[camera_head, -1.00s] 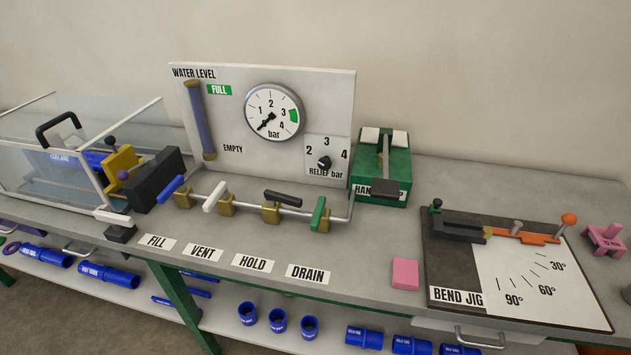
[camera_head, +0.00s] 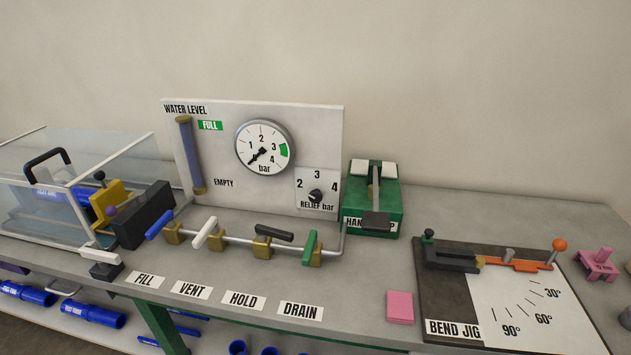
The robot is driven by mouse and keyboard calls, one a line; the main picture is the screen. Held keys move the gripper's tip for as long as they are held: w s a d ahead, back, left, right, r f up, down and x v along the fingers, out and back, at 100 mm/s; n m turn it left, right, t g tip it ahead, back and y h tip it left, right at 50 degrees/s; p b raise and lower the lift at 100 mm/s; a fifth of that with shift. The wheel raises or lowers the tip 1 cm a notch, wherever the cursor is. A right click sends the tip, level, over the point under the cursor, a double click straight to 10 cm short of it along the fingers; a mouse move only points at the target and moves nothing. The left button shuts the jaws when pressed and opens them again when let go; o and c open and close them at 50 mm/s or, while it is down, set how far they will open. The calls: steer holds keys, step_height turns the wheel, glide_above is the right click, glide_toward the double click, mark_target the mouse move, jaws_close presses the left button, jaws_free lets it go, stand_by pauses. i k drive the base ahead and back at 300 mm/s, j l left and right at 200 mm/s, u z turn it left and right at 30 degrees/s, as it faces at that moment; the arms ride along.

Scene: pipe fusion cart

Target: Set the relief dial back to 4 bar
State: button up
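The relief dial (camera_head: 316,196) is a small black knob on a white plate at the lower right of the white gauge panel (camera_head: 228,135). The plate has marks 2, 3 and 4 and the words RELIEF bar. The knob is too small to tell for certain which mark it points to. The round pressure gauge (camera_head: 263,147) above left has its black needle pointing to the lower left, below the 1, away from the green band near 3 to 4. My gripper is not in view.
A green hand pump (camera_head: 370,212) stands right of the dial. Valves with blue, white, black and green (camera_head: 310,248) handles run along a pipe below the panel. A clear box (camera_head: 80,180) is left; the bend jig (camera_head: 505,300) and a pink block (camera_head: 399,307) are right.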

mark_target(314, 196)
steer(key=i+j+u, duration=0.3)
steer(key=i+j, duration=0.4)
steer(key=i+j+u, duration=0.35)
steer(key=i+j, duration=0.3)
steer(key=i, duration=0.15)
